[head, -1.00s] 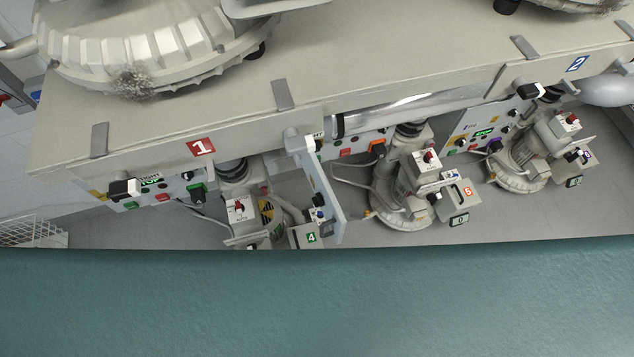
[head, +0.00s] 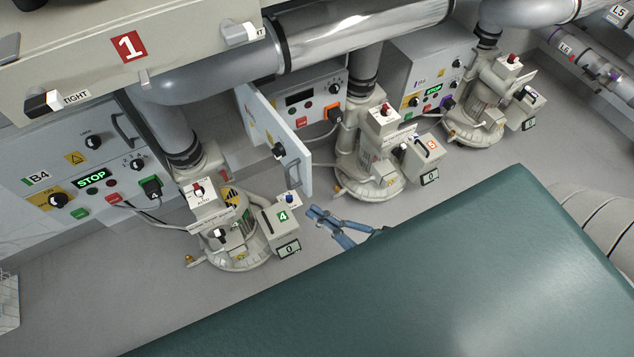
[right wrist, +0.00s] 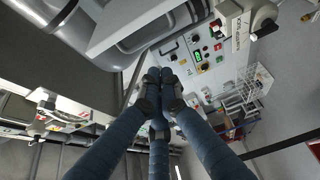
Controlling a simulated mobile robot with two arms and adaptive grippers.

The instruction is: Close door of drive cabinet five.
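The middle drive cabinet (head: 308,88), between B4 and B6, is taken as cabinet five; a 5 tag (head: 432,145) is on the box in front of it. My left gripper is not in view.
Cabinet B4 (head: 50,150) is at left and cabinet B6 (head: 425,70) at right, both shut. Blower units (head: 225,215) and (head: 368,165) stand on the floor either side of the door. A thick silver pipe (head: 360,30) runs above.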

